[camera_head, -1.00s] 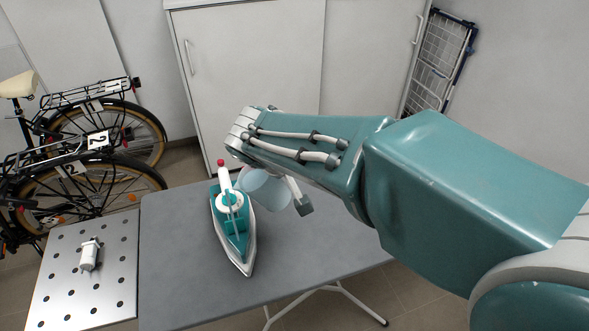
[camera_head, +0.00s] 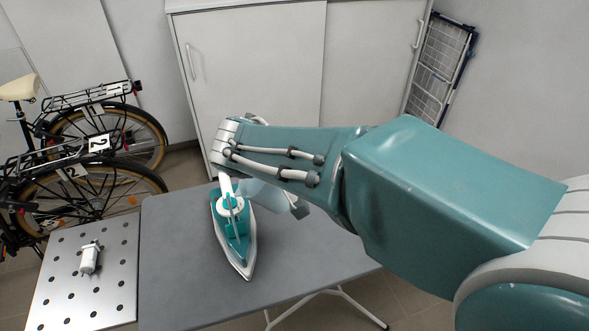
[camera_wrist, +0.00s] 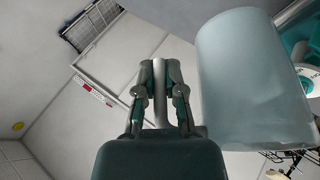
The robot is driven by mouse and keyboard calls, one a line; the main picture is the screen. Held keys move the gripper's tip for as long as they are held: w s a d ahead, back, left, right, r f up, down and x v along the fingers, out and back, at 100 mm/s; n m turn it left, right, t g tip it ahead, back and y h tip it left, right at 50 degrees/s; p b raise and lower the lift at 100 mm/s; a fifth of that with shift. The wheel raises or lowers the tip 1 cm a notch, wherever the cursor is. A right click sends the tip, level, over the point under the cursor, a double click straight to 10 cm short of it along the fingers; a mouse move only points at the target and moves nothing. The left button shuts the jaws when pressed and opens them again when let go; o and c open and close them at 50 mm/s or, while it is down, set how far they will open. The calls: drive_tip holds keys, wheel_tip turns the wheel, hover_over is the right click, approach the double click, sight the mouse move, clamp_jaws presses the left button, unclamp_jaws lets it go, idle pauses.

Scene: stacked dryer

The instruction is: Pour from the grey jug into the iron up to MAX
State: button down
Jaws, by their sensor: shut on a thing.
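The iron (camera_head: 243,252), teal and white, rests on the grey ironing board with its tip toward me. Part of the iron shows at the right edge of the wrist view (camera_wrist: 311,48). The grey, translucent jug (camera_head: 262,194) is just right of the iron's top, partly hidden by my arm, and looks tilted toward it. In the wrist view the jug (camera_wrist: 252,85) fills the right side. My gripper (camera_wrist: 160,88) is shut on the jug's pale handle. I cannot see the water level, the MAX mark or any stream.
The ironing board (camera_head: 180,270) is clear around the iron. A perforated metal plate (camera_head: 65,300) with a small white object (camera_head: 89,257) adjoins it on the left. Bicycles (camera_head: 85,170) stand behind left, a white cabinet (camera_head: 255,70) behind, a folded drying rack (camera_head: 440,65) behind right.

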drive_tip(key=shift+a+r+t+h, duration=0.3)
drive_tip(key=shift+r+h, duration=0.1)
drive_tip(key=shift+h, duration=0.4)
drive_tip(key=shift+s+a+r+n+t+h, duration=0.15)
drive_tip(key=shift+a+r+n+t+h, duration=0.25)
drive_tip(key=shift+h, duration=0.4)
idle(0.4)
drive_tip(key=r+y, duration=0.1)
drive_tip(key=y, duration=0.1)
drive_tip(key=r+m+g+y, duration=0.1)
drive_tip(key=y, duration=0.1)
drive_tip(key=shift+g, duration=0.3)
drive_tip(key=shift+r+m+g+y, duration=0.35)
drive_tip(key=shift+r+y, duration=0.2)
drive_tip(key=shift+y, duration=0.65)
drive_tip(key=shift+r+m+g+y, duration=0.3)
drive_tip(key=shift+r+y, duration=0.2)
drive_tip(key=shift+y, duration=0.7)
drive_tip(key=shift+r+g+y, duration=0.25)
drive_tip(key=shift+y, duration=0.25)
